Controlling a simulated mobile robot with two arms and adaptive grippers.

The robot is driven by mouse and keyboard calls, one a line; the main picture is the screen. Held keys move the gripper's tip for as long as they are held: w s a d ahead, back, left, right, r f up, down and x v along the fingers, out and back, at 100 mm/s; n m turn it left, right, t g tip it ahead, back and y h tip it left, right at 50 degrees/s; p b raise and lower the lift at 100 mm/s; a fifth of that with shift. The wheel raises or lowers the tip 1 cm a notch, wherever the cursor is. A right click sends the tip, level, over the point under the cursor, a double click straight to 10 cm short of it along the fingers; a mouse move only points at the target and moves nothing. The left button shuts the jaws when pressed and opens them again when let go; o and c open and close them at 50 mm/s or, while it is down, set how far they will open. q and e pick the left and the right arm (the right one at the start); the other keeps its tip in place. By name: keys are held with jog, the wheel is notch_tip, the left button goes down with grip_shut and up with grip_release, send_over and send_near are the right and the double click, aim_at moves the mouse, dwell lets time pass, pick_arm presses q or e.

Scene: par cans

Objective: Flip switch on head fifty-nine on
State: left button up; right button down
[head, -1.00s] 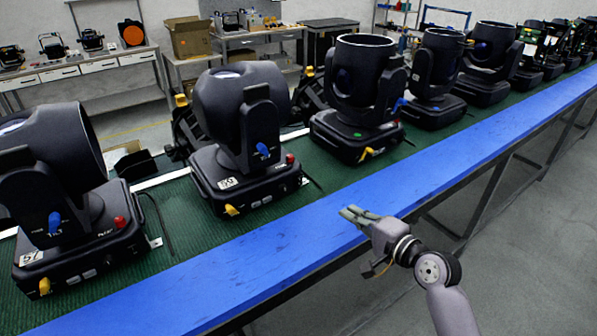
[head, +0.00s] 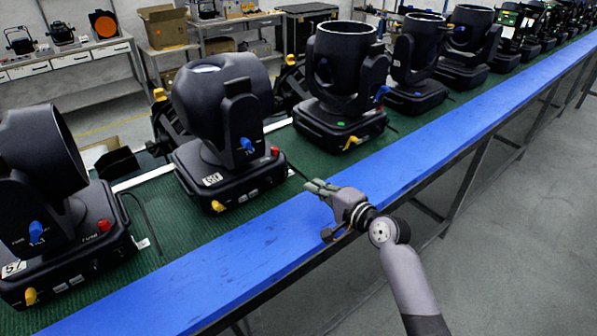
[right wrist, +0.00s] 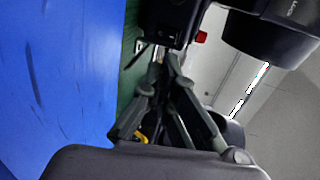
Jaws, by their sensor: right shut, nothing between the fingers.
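A black moving head (head: 225,105) stands on the green belt left of the picture's middle. Its white tag (head: 212,180) is small, and I cannot surely read it as fifty-nine. A red switch (head: 275,151) sits at the right corner of its base, with blue and yellow knobs on its near side. My right gripper (head: 318,187) is shut and empty over the blue edge, right of that base and apart from it in the head view. In the right wrist view the closed fingers (right wrist: 165,65) point toward a dark base with a red switch (right wrist: 201,37). My left gripper is out of view.
Another head (head: 45,190) tagged 57 stands at left. A head with a green dot (head: 340,90) stands to the right, with several more beyond. The blue edge (head: 420,155) is clear. Dark cables lie on the belt beside the bases.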

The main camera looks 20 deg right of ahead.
aim_at(288, 166)
jog(key=x, duration=0.4)
jog(key=r+p+x, duration=0.1)
jog(key=x, duration=0.1)
jog(key=shift+w+a, duration=0.3)
jog(key=shift+w, duration=0.35)
jog(key=shift+w+a+r+p, duration=0.2)
jog(key=shift+w+r+p, duration=0.3)
jog(key=shift+r+p, duration=0.15)
jog(key=shift+f, duration=0.35)
jog(key=shift+s, duration=0.1)
